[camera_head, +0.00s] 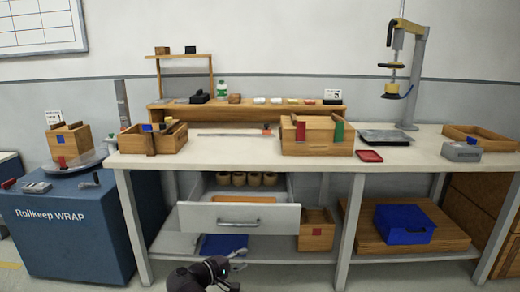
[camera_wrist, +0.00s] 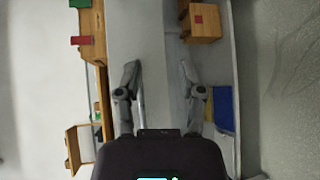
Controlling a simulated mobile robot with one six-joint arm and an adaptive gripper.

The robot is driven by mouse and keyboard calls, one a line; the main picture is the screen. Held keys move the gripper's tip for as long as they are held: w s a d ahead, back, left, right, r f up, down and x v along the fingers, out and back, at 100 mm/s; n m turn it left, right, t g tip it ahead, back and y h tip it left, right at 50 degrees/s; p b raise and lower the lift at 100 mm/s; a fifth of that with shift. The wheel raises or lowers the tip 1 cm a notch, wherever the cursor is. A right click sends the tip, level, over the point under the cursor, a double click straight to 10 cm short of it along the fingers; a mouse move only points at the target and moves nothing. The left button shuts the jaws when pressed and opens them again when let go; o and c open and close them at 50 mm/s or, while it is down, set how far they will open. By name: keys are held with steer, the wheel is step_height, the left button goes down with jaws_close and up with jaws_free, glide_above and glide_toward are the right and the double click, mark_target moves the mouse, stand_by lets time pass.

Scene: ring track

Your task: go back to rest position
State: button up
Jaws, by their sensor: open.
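My gripper (camera_head: 233,283) shows at the bottom edge of the head view, low in front of the bench and below the drawer. In the wrist view my gripper (camera_wrist: 160,85) has its two fingers spread wide, with nothing held between them. The white drawer (camera_head: 275,219) under the bench is pulled out, with a bar handle (camera_head: 239,223) on its front. An orange-brown flat piece (camera_head: 245,199) and a row of several tan rolls (camera_head: 239,179) show in or behind it. The rest of my arm is mostly out of view.
The white bench (camera_head: 231,151) carries wooden boxes, a red tray (camera_head: 369,156) and a stand. Below, the shelf holds a wooden box (camera_head: 317,229), a blue sheet (camera_head: 223,244) and a blue box (camera_head: 405,224). A blue cabinet (camera_head: 72,233) stands left. Floor shows at bottom left.

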steer(key=s+d+f+m+g+y, duration=0.5)
steer(key=d+f, duration=0.3)
steer(key=d, duration=0.3)
steer(key=s+d+f+m+g+y, duration=0.3)
steer(key=d+f+m+g+y, duration=0.3)
steer(key=d, duration=0.5)
step_height(320, 180, up, 34)
steer(key=n+y+p, duration=0.1)
steer(key=p, duration=3.4)
steer(key=shift+w+d+r+t, duration=0.15)
steer(key=shift+d+r+t, duration=0.05)
steer(key=shift+t, duration=0.1)
